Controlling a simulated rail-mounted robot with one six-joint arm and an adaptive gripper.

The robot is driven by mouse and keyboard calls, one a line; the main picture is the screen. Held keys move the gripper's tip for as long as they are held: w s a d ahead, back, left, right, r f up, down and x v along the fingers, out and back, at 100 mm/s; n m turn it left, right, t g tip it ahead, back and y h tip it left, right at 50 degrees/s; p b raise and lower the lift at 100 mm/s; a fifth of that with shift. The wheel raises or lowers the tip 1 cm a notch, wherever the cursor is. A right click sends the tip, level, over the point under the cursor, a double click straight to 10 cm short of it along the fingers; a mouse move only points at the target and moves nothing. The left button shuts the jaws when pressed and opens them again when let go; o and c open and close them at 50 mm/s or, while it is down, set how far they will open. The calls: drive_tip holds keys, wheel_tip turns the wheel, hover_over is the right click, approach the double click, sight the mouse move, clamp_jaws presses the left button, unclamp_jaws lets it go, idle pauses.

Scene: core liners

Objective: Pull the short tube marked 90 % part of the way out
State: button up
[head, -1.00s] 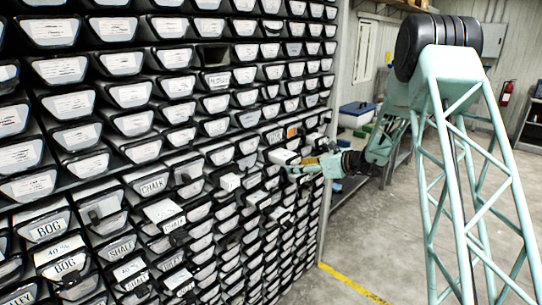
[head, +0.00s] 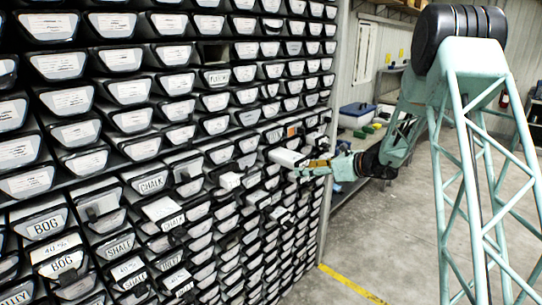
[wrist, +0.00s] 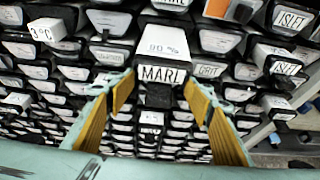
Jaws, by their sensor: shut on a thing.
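The tube's rear part is hidden inside the rack.
The rack holds many close-set tubes with labelled fronts. The floor right of the yellow line (head: 355,285) is open.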

drive_tip(key=shift+s+d, duration=0.45)
drive_tip(key=shift+s, duration=0.05)
drive_tip(key=o, duration=1.5)
drive_tip(key=shift+s+d, duration=0.1)
drive_tip(key=shift+r+v, duration=0.2)
drive_tip(key=shift+v, duration=5.7)
